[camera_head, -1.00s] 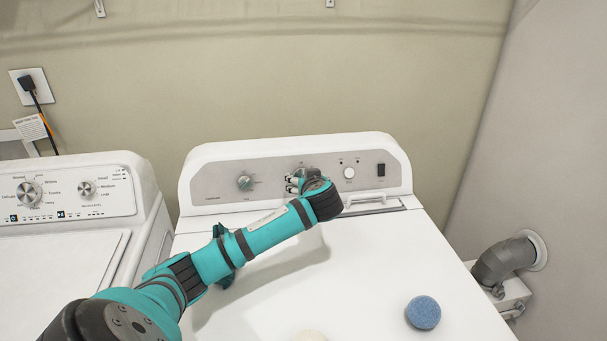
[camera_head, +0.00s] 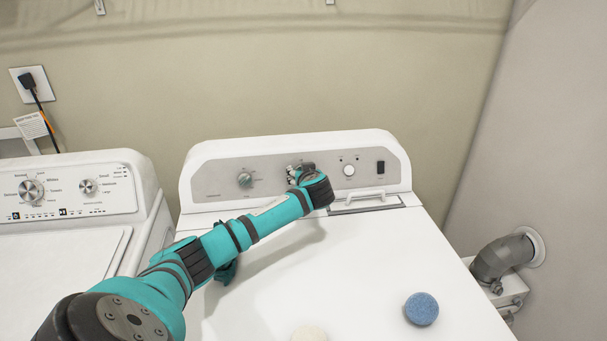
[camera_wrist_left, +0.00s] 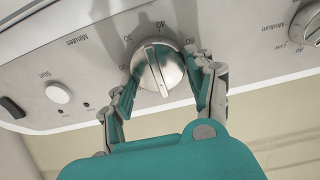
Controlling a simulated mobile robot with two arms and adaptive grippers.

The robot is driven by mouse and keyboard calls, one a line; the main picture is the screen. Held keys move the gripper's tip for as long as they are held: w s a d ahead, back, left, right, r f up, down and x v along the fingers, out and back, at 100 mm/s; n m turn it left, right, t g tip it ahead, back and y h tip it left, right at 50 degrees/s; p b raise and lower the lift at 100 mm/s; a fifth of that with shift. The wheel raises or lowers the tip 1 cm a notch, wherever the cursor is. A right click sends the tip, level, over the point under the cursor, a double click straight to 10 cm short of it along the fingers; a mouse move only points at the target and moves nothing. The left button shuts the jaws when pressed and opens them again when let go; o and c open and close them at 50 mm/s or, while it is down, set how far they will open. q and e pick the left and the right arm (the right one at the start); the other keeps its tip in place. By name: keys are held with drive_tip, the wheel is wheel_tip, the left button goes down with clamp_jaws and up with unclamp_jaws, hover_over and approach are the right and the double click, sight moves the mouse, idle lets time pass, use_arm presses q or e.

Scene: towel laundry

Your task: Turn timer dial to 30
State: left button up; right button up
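The timer dial (camera_wrist_left: 158,70) is a round silver knob with a raised ridge, on the dryer's grey control panel (camera_head: 218,186). In the left wrist view the numbers around it are tilted; 40 lies near the ridge's upper end, with other numbers to either side. My left gripper (camera_wrist_left: 163,62) has one finger on each side of the dial, and the fingertips appear to touch its rim. In the head view my left gripper (camera_head: 295,173) is at the middle of the panel and mostly hides the dial. My right gripper is not in view.
Another knob (camera_head: 245,180) is left of the dial; a round white button (camera_head: 349,170) and a dark switch (camera_head: 381,167) are to its right. A blue round object (camera_head: 421,309) and a cream one (camera_head: 308,334) lie on the white dryer top. A washer (camera_head: 75,200) stands left.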

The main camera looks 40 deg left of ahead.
use_arm(q)
drive_tip(key=c, duration=0.4)
drive_tip(key=shift+c, duration=0.2)
drive_tip(key=shift+m, duration=0.3)
